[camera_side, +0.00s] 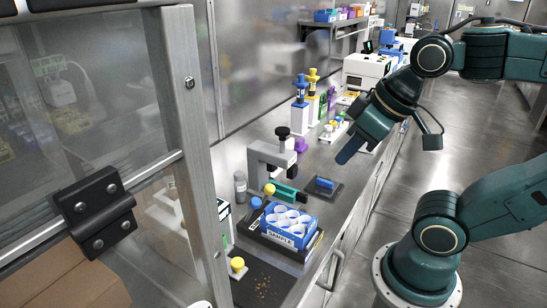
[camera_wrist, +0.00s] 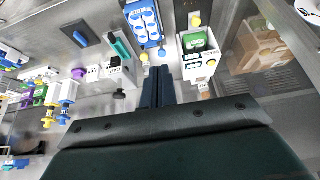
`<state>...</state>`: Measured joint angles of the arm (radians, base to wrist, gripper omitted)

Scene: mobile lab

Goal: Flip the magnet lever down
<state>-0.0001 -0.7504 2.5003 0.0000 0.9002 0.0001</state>
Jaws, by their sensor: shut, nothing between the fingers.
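My gripper (camera_side: 348,152) is shut and empty, held in the air above the right part of the bench. In the wrist view its dark blue fingers (camera_wrist: 157,70) lie side by side. A grey stand-like device (camera_side: 274,158) with a black knob on top has a teal bar (camera_side: 284,194) at its foot, left of and below my gripper; the teal bar also shows in the wrist view (camera_wrist: 119,46). A dark square plate with a blue block (camera_side: 325,183) lies just right of it, also in the wrist view (camera_wrist: 80,38). I cannot tell for sure which part is the magnet lever.
A blue sample rack (camera_side: 288,222) with white cups stands in front of the device. Pipettes (camera_side: 300,98) and white instruments (camera_side: 368,70) stand farther back. A glass-panelled frame (camera_side: 190,120) rises at left. The bench edge is at right.

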